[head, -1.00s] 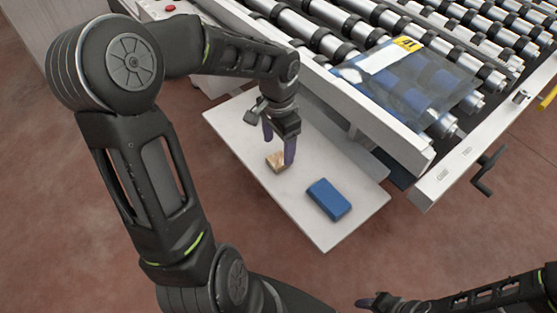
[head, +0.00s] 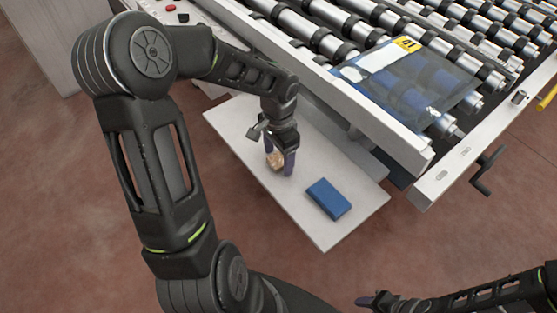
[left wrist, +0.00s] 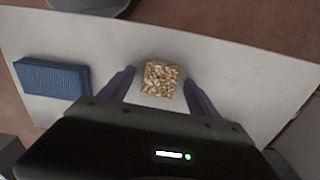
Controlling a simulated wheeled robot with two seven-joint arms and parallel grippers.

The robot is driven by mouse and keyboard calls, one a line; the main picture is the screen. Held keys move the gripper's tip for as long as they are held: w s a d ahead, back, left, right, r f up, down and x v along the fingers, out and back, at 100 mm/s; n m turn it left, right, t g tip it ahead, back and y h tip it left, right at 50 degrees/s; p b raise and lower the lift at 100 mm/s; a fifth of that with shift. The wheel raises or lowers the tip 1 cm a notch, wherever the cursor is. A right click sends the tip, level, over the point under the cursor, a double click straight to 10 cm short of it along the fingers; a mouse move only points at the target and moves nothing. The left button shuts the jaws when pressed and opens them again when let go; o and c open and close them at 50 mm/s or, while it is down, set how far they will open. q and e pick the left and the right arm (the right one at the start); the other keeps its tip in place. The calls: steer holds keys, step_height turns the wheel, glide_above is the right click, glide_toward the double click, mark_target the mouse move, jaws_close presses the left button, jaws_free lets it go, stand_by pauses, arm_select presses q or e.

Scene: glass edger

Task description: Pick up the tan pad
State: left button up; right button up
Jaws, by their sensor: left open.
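The tan pad (head: 276,160) is a small speckled block lying on the white shelf (head: 318,228). It also shows in the left wrist view (left wrist: 160,79), between and slightly beyond the fingertips. My left gripper (head: 279,165) is open, pointing down, with one finger on each side of the pad. In the left wrist view the left gripper (left wrist: 158,82) shows a gap between each finger and the pad. At the right of the head view only part of my right arm shows, low at the edge, and its jaw state is unclear.
A blue block (head: 328,199) lies on the shelf to the right of the pad, and it also shows in the left wrist view (left wrist: 53,78). The roller conveyor (head: 390,135) with a glass sheet (head: 410,78) on it stands above and behind the shelf. A crank handle (head: 484,172) sticks out at right.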

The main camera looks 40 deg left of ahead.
arm_select(q)
steer(key=shift+c, duration=0.3)
steer(key=c, duration=1.3)
